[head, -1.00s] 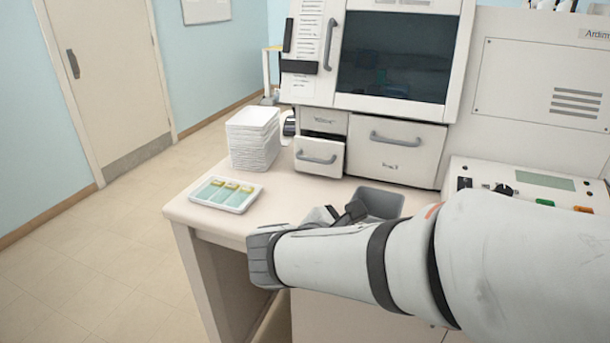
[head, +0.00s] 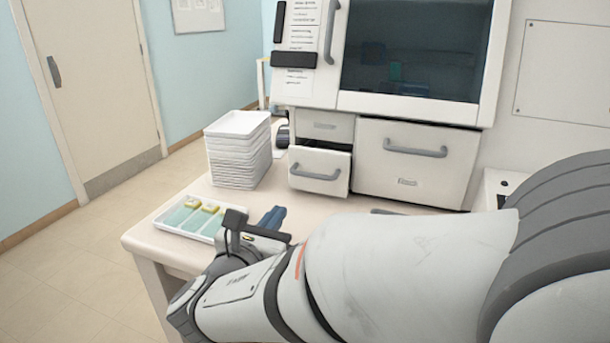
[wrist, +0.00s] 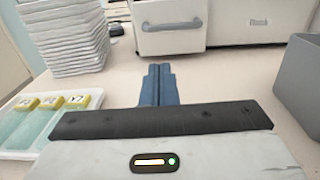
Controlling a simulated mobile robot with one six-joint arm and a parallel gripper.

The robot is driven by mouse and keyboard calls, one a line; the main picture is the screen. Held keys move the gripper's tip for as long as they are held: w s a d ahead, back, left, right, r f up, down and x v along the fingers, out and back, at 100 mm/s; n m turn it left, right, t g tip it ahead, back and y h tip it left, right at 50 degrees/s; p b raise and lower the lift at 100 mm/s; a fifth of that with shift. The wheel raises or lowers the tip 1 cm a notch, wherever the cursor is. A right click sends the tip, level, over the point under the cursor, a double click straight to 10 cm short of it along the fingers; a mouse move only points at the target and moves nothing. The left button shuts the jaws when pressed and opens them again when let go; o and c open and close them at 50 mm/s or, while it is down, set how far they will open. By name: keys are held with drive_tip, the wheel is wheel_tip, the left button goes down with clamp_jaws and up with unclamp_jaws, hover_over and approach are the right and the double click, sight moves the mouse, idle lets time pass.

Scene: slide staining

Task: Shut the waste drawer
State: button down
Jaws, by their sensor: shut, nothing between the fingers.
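A small white drawer (head: 318,181) with a grey handle stands pulled out at the lower left of the machine in the head view. Its front also shows at the top of the wrist view (wrist: 165,40). Its label is not readable, so I cannot confirm it is the waste drawer. My gripper (head: 274,215) is above the bench in front of this drawer, apart from it. Its blue fingers (wrist: 158,82) are shut together with nothing between them and point towards the drawer front in the wrist view.
A stack of white trays (head: 238,155) stands left of the drawer. A white tray with slides (head: 190,219) lies near the bench's left edge. A larger drawer (head: 415,168) is at the right. A grey bin (wrist: 300,85) stands right of my gripper. Bench between fingers and drawer is clear.

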sight(323, 167)
drive_tip(key=b+x, duration=0.1)
drive_tip(key=x, duration=1.3)
drive_tip(key=shift+s, duration=0.1)
